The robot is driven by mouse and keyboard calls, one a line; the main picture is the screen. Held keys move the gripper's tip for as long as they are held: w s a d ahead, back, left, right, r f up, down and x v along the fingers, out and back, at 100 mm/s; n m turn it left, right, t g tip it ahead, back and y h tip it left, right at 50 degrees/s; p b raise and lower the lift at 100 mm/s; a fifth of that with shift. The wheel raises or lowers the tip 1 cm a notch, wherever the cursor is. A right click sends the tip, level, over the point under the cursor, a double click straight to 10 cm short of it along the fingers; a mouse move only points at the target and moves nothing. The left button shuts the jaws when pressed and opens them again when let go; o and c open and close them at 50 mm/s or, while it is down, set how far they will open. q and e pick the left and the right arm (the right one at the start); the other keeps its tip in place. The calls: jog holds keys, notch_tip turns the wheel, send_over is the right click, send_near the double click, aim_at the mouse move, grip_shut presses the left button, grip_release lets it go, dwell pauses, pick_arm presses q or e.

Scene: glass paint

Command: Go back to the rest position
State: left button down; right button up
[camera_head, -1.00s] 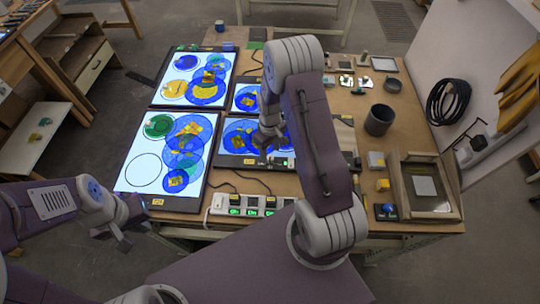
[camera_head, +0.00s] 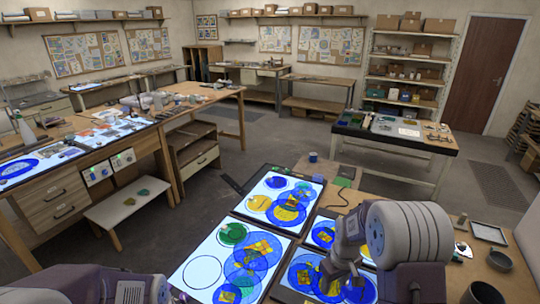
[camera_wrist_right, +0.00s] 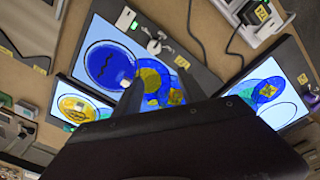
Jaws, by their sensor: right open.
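My right gripper (camera_head: 328,272) hangs over the lit glass panels in the head view. It is open, with nothing seen between its fingers. My right arm comes up from the bottom right and hides part of the bench. Only a link of my left arm shows at the bottom left edge; its gripper is out of frame. The right wrist view shows a lit panel with blue and yellow discs (camera_wrist_right: 108,62) below the gripper. The dark gripper body hides much of that view.
A far-left panel (camera_head: 253,186) and a near-left panel (camera_head: 192,250) lie on the wooden workbench (camera_head: 385,188). A dark pot (camera_head: 499,262) and a grey tray (camera_head: 489,234) are at right. Open floor (camera_head: 290,130) lies beyond.

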pick_arm(q)
notch_tip(320, 180, down, 4)
jog(key=shift+a+r+b, duration=0.1)
jog(key=shift+r+b, duration=0.05)
jog(key=shift+b, duration=1.1)
pick_arm(e)
jog(key=s+a+m, duration=0.2)
jog(key=s+a, duration=0.1)
jog(key=s, duration=0.4)
jog(key=s+a+m, duration=0.2)
jog(key=s+a, duration=0.1)
jog(key=s, duration=0.4)
jog(key=shift+s+r, duration=0.25)
jog(key=shift+r, duration=0.1)
pick_arm(q)
jog(key=shift+s, duration=0.1)
pick_arm(e)
jog(key=shift+s, duration=0.1)
